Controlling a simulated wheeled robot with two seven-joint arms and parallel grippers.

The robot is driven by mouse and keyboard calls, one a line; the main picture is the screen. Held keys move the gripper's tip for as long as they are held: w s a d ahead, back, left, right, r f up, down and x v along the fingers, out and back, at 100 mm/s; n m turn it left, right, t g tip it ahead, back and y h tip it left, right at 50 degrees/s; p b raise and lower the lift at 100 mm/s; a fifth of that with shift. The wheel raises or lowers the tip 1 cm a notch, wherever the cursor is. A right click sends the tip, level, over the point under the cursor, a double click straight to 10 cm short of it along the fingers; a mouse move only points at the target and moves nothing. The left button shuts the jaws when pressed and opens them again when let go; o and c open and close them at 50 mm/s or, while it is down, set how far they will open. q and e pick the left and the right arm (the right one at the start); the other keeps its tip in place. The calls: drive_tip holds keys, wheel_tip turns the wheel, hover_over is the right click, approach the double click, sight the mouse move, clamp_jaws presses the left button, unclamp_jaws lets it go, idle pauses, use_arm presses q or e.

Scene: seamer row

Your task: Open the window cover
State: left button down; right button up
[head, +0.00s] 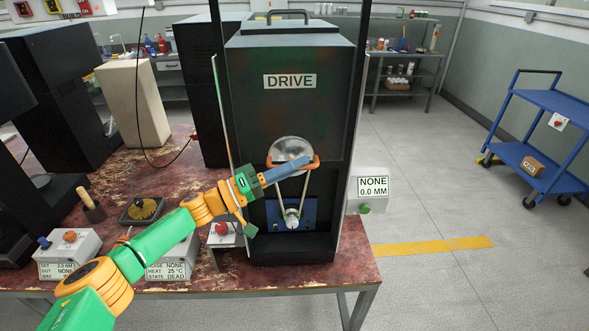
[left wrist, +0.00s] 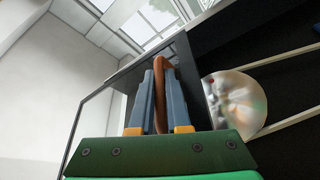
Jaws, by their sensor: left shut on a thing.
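The window cover is a clear pane in a thin dark frame (head: 365,60) in front of the black machine marked DRIVE (head: 290,110). Its side bars run up past the top of the head view. An orange handle (head: 272,164) sits low on it. My left gripper (head: 302,162) is shut on this handle, with its blue-grey fingers crossing it. In the left wrist view the fingers pinch the handle (left wrist: 161,75), and the frame (left wrist: 92,105) stands behind. Below the handle, a belt and small pulley (head: 291,217) show uncovered. My right gripper is not in view.
A shiny disc (head: 291,149) stands behind the handle. Control boxes (head: 70,252) and a dish (head: 142,209) stand on the worn red table (head: 205,270). A gauge box (head: 368,192) is at the machine's right. A blue cart (head: 545,145) stands far right; the floor between is clear.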

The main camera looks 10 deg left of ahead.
use_arm(q)
drive_tip(key=c, duration=0.9)
unclamp_jaws()
drive_tip(key=b+v, duration=0.2)
drive_tip(key=v, duration=0.5)
drive_tip(key=shift+s, duration=0.1)
